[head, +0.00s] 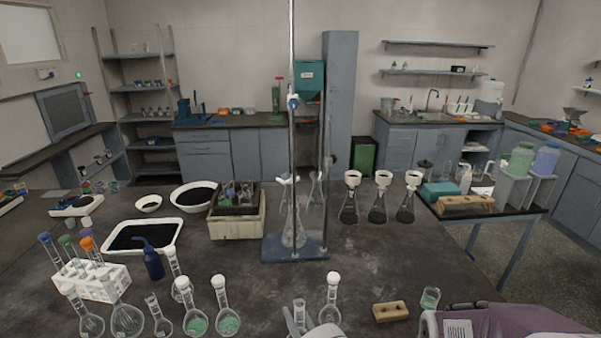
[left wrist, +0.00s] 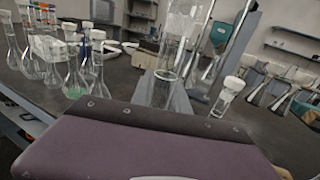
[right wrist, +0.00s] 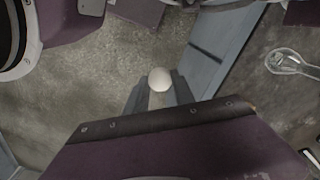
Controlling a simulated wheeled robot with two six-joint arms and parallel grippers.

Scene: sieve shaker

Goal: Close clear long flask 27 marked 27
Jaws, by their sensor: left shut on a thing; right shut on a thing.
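My left gripper (left wrist: 165,98) is shut on the neck of a clear long flask (left wrist: 183,35). In the head view the flask's open top (head: 299,305) shows at the front edge, with the grey tips of my left gripper (head: 297,324) at it. No stopper shows on this mouth, and its body is hidden below the picture. No mark 27 can be read. In the right wrist view my right gripper (right wrist: 158,95) is shut on a round white stopper (right wrist: 159,79). It is held over the floor beside the bench, apart from the flask.
A white-stoppered flask (head: 331,297) stands just right of the held flask. Several flasks (head: 226,316) and a white tube rack (head: 92,281) stand at the front left. A tan block (head: 390,311) and a small flask (head: 429,299) lie right. A blue-based stand (head: 294,249) is behind.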

